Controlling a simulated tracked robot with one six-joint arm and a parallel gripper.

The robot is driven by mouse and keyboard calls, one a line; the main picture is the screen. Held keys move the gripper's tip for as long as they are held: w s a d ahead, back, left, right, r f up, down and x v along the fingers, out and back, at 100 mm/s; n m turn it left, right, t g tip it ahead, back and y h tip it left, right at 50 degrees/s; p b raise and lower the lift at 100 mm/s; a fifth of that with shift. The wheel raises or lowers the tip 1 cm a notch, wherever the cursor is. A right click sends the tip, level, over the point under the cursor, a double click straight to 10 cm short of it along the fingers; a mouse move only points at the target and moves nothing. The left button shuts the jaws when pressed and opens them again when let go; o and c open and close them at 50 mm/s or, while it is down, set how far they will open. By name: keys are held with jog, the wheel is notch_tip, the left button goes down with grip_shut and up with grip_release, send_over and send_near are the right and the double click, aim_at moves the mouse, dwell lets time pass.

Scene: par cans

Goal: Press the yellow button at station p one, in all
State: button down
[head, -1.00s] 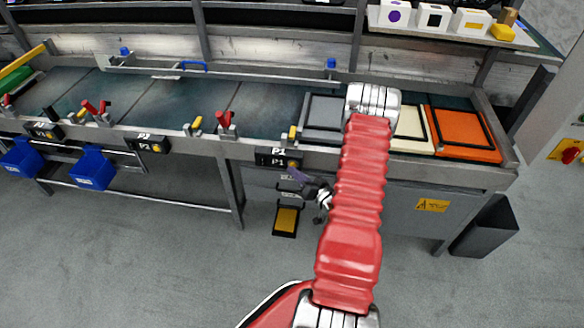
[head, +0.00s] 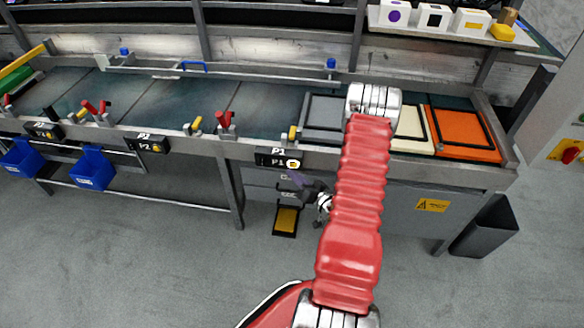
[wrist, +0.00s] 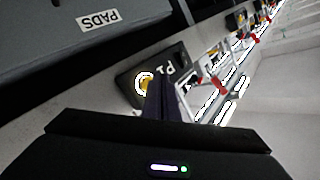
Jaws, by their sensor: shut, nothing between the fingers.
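The station P1 box (head: 268,160) is black and sits on the bench's front rail in the head view. Its yellow button (head: 293,164) has a bright white ring around it. The wrist view shows the same box (wrist: 172,66) and the button (wrist: 143,84) with its lit ring, partly covered by my fingers. My gripper (head: 294,176) is shut and empty, its tips just below and in front of the button. In the wrist view the fingers (wrist: 160,82) overlap the button's right edge. I cannot tell whether they touch it.
The P2 box (head: 146,143) and another box (head: 44,131) sit farther left on the rail. Red-handled clamps (head: 226,125) stand along the bench edge. Grey drawers and a yellow-topped pedal (head: 286,220) are below P1. The floor at left is clear.

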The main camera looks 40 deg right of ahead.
dwell(0.3)
jog(key=shift+s+a, duration=0.8)
jog(key=shift+a, duration=0.2)
jog(key=shift+s+a, duration=0.75)
jog(key=shift+a, duration=0.25)
